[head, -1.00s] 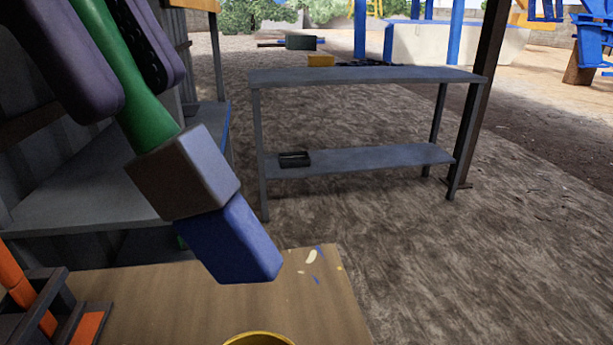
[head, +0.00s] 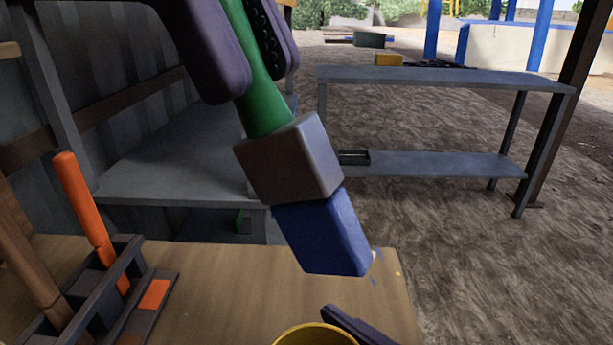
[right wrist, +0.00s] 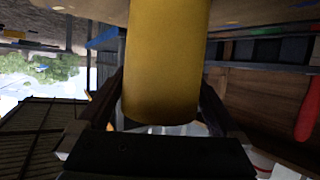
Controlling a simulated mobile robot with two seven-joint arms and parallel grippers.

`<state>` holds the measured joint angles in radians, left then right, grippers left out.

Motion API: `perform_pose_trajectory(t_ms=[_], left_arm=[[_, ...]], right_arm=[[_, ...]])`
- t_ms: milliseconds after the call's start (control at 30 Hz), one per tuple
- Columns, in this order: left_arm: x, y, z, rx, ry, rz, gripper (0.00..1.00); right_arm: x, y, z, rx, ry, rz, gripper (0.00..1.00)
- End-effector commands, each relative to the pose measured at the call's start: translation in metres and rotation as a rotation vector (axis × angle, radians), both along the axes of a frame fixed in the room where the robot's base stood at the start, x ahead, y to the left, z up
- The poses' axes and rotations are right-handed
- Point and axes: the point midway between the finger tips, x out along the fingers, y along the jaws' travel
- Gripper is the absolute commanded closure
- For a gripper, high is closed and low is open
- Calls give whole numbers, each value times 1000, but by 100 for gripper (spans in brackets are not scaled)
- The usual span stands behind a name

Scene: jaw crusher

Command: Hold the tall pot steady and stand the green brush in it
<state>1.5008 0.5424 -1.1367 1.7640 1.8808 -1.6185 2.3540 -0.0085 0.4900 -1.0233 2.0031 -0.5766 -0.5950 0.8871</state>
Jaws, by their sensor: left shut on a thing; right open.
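The green brush (head: 262,105) has a green handle, a grey-brown block and a blue end (head: 322,235). My left gripper (head: 240,45) is shut on its handle and holds it tilted in the air, blue end down. The tall pot is yellow; its rim (head: 318,328) shows at the bottom edge of the head view. The blue end is above the pot in the picture, apart from it. In the right wrist view the pot's yellow wall (right wrist: 165,50) fills the middle. My right gripper (right wrist: 162,108) is open, with its fingers on either side of the pot; contact cannot be told.
The wooden tabletop (head: 230,280) has bare room left of the pot. A dark rack (head: 105,290) with an orange-handled tool (head: 85,205) stands at the left. Behind are a grey bench (head: 180,180) and a grey two-level shelf (head: 440,78).

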Motion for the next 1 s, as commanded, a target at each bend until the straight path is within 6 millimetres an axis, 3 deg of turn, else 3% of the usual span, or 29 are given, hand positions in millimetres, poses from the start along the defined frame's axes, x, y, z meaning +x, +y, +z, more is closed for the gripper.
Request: perform_pose_trajectory(t_ms=[300,1000], left_arm=[[0,0,0,0,0,0,100],[0,0,0,0,0,0,100]], right_arm=[[2,1,0,1,-1,0,2],[1,1,-1,-1,-1,-1,79]])
